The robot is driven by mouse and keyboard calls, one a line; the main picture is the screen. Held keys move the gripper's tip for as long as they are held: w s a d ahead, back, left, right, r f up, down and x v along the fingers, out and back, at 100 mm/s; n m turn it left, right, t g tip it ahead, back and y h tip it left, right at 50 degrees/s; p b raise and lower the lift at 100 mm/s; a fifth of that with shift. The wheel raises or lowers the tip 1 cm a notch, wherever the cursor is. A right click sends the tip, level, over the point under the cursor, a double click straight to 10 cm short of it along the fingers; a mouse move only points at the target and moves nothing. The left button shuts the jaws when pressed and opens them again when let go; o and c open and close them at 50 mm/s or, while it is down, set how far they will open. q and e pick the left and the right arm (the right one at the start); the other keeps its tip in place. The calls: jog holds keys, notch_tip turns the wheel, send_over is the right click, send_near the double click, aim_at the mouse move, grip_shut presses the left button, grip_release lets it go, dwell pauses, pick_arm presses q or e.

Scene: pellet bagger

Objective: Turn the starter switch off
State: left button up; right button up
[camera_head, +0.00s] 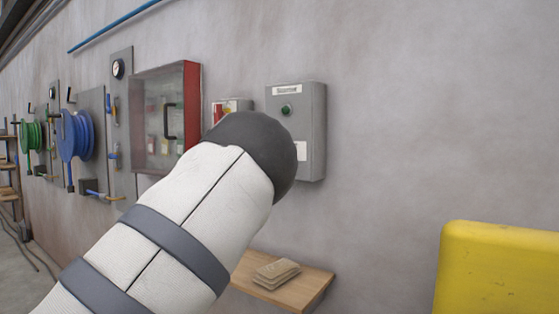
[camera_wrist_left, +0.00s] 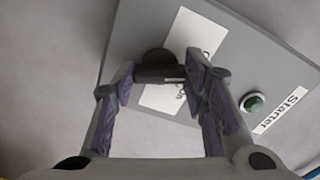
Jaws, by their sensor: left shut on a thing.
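The grey starter box (camera_head: 313,110) is mounted on the wall, with a white "Starter" label (camera_head: 287,90) and a green round button or lamp (camera_head: 286,110). In the left wrist view the box (camera_wrist_left: 225,50) appears tilted. Its black starter switch (camera_wrist_left: 157,63) sits on a white plate (camera_wrist_left: 160,97) with partly hidden lettering. My left gripper (camera_wrist_left: 158,72) is shut on the switch, one finger on each side of it. In the head view my left arm hides the switch and the gripper. My right gripper is not in view.
Left of the box are a small box with red and yellow parts (camera_head: 224,106) and a red-edged clear cabinet (camera_head: 190,100). A wooden shelf (camera_head: 310,287) with folded bags (camera_head: 277,271) is below. A yellow block (camera_head: 500,270) stands at the lower right.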

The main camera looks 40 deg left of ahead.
pick_arm(q)
jog(key=shift+n, duration=0.6)
jog(key=o, duration=1.2)
jog(key=shift+c, duration=0.2)
jog(key=s+d, duration=0.1)
jog(key=s, duration=1.1)
jog(key=shift+d, duration=0.15)
jog(key=shift+f, duration=0.1)
